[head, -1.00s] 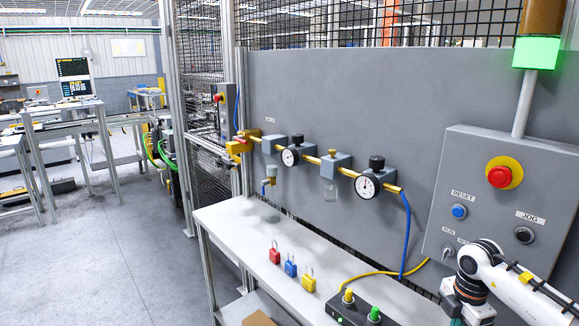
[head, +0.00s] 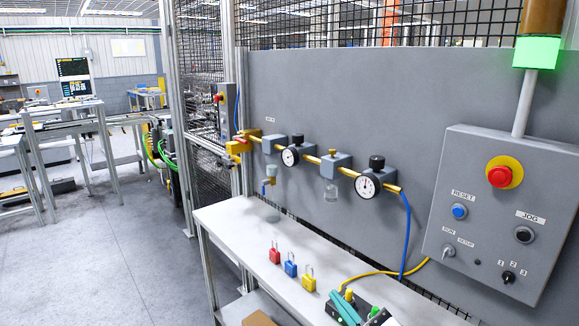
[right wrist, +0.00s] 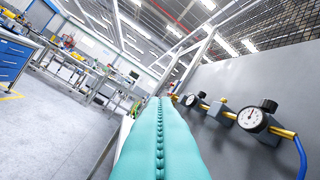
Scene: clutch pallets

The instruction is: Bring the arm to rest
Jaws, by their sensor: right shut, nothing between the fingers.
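My right gripper (head: 342,305) shows at the bottom of the head view, its teal fingers over part of the black box on the bench. In the right wrist view its two teal fingers (right wrist: 159,130) lie pressed together along their length, with nothing between them. The right arm itself is mostly below the picture edge. My left gripper is not in view.
A white bench (head: 235,222) bears red (head: 274,255), blue (head: 290,268) and yellow (head: 308,283) padlocks. Behind it, a grey wall carries a gauge line (head: 368,185) with a blue hose. A control panel (head: 470,235) with a red button (head: 499,177) stands at right.

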